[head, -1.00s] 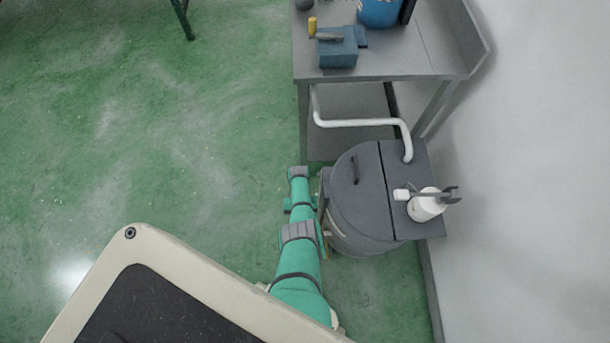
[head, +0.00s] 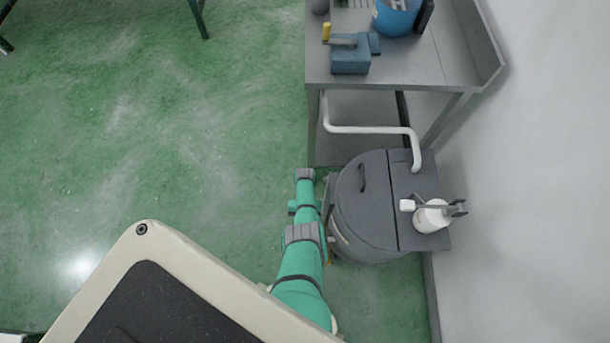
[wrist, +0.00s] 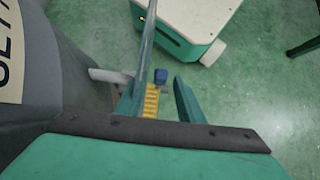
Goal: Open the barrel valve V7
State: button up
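The grey barrel (head: 362,225) stands at the right of my arm in the head view, with a dark lid handle on top. In the wrist view its curved wall (wrist: 75,75) fills the left side, with part of a printed label. A pale spout (wrist: 108,75) sticks out from the wall towards my fingers. A long thin grey bar (wrist: 148,35) runs up beside the left finger; I cannot tell whether it is the valve's lever. My gripper (wrist: 158,95) has its two teal fingers apart. A yellow ribbed piece and a blue piece show between them. Contact is unclear.
A white pipe (head: 370,130) bends down to the barrel's lid. Green floor (head: 150,140) at left is free.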

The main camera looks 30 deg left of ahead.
jog(key=v, duration=1)
jog(key=shift+r, duration=0.2)
jog(key=shift+w+a, duration=0.1)
jog(key=shift+w, duration=0.05)
